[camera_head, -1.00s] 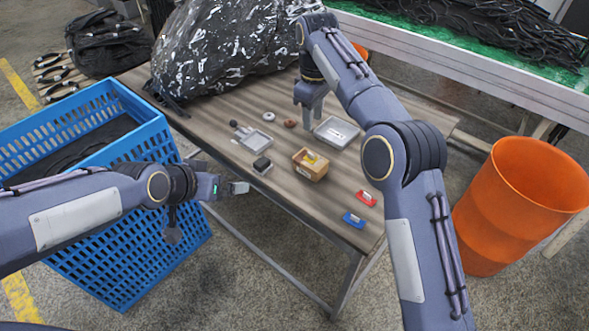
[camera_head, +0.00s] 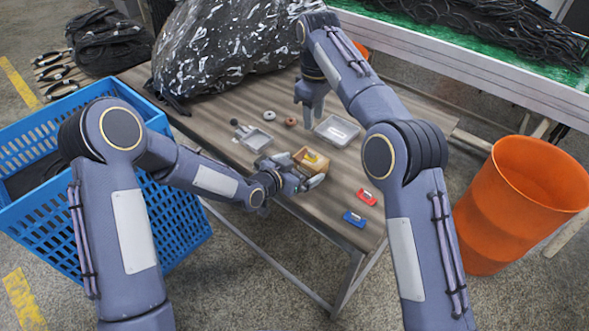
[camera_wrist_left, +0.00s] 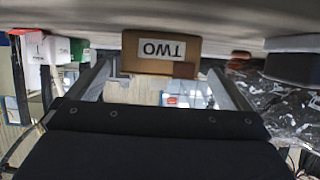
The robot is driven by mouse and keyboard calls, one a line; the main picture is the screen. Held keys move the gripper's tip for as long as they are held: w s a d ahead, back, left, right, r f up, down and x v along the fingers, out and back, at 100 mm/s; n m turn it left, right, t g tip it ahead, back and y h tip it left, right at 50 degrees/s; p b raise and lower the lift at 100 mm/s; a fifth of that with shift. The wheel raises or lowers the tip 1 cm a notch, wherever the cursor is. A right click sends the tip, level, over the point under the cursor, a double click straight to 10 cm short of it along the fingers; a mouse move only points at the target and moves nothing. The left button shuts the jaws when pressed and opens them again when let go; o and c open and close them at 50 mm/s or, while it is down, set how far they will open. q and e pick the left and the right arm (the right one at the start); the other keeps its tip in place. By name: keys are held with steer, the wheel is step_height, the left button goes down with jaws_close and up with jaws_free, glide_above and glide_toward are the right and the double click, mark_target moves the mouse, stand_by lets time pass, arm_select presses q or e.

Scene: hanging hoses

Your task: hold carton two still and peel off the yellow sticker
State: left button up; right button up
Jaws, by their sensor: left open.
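A small tan open-topped carton (camera_head: 313,167) sits on the table, with a yellow sticker (camera_head: 312,157) showing on it. In the left wrist view the carton (camera_wrist_left: 162,63) carries a white label reading TWO, upside down. My left gripper (camera_head: 304,181) is open at the near side of the carton; in the wrist view its fingers (camera_wrist_left: 162,78) stand on either side of the carton, with gaps visible. Whether they touch it is not clear. The sticker does not show in the wrist view. My right gripper (camera_head: 311,105) hangs above the table near a grey tray (camera_head: 336,131), its finger opening unclear.
A red item (camera_head: 366,197) and a blue item (camera_head: 354,218) lie right of the carton. A black bag (camera_head: 225,50) fills the table's back. A blue crate (camera_head: 185,225) and orange bin (camera_head: 520,205) flank the table.

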mark_target(315, 159)
arm_select(q)
steer(key=x, duration=0.5)
steer(key=shift+w+d+f, duration=0.15)
steer(key=shift+w+d, duration=0.05)
steer(key=shift+w, duration=0.1)
steer(key=c, duration=0.9)
arm_select(e)
steer(key=shift+c, duration=0.5)
steer(key=shift+w+d+y, duration=0.1)
steer(key=shift+d+y, duration=0.2)
steer(key=shift+d, duration=0.25)
steer(key=shift+c, duration=0.3)
steer(key=s+d+f+m+t+y, duration=0.1)
steer(key=s+d+m+t+y, duration=0.1)
steer(key=s+d+t+y, duration=0.15)
steer(key=shift+g+h, duration=0.25)
steer(key=shift+g, duration=0.2)
steer(key=x, duration=1.2)
